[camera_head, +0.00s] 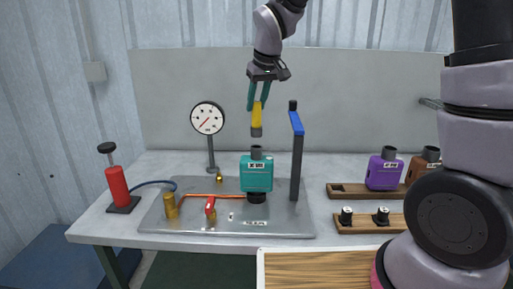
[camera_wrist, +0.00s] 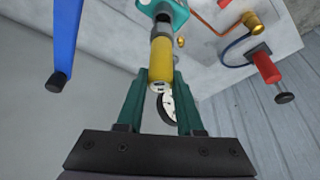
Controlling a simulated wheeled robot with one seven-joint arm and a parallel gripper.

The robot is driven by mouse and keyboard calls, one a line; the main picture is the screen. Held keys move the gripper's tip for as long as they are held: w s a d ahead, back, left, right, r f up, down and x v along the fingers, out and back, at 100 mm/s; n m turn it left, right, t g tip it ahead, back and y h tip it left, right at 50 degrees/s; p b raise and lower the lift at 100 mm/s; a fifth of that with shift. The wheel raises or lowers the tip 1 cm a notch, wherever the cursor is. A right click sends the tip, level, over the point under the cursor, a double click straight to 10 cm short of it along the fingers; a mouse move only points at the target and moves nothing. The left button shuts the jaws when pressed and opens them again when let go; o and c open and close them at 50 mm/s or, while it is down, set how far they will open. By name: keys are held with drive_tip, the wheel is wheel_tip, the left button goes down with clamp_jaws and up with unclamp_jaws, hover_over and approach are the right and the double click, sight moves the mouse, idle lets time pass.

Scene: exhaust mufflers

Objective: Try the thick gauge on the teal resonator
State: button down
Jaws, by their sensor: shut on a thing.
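The teal resonator (camera_head: 257,175) stands upright on the metal plate, its dark neck pointing up and a black base under it. My gripper (camera_head: 258,98) is above it, with its teal fingers shut on a yellow gauge (camera_head: 257,116) that has a grey lower end. The gauge hangs roughly upright, its tip a little above the resonator's neck and apart from it. In the wrist view the gauge (camera_wrist: 161,58) sits between the fingers (camera_wrist: 158,95), and part of the resonator (camera_wrist: 165,12) shows at the top edge.
A post with a blue arm (camera_head: 297,124) stands just right of the resonator. A dial (camera_head: 207,118) on a stand is behind left. A red pump (camera_head: 117,186) is at the far left. A purple muffler (camera_head: 382,171) and a brown muffler (camera_head: 421,166) stand on a wooden rack at right.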

drive_tip(key=shift+r, duration=1.7)
